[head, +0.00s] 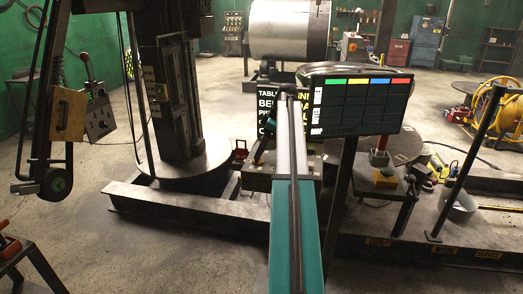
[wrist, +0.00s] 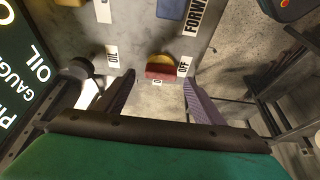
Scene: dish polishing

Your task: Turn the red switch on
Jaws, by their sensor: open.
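In the wrist view, the red switch (wrist: 160,70) is a small rounded red knob with a yellow part behind it. It sits at the near edge of a grey panel (wrist: 135,38), beside a label reading OFF (wrist: 184,66). My gripper (wrist: 158,88) is open, with its two dark fingers apart. The switch shows between and just beyond the fingertips; I cannot tell whether either finger touches it. In the head view my teal arm reaches forward, and I cannot make out the switch there.
Blue (wrist: 171,9) and yellow (wrist: 70,2) controls and a round dark knob (wrist: 80,68) are near the switch. A dark lettered board (wrist: 22,75) stands close at the left. In the head view, a dark screen (head: 350,103) stands right of my arm, and a small table (head: 385,183) holds several items.

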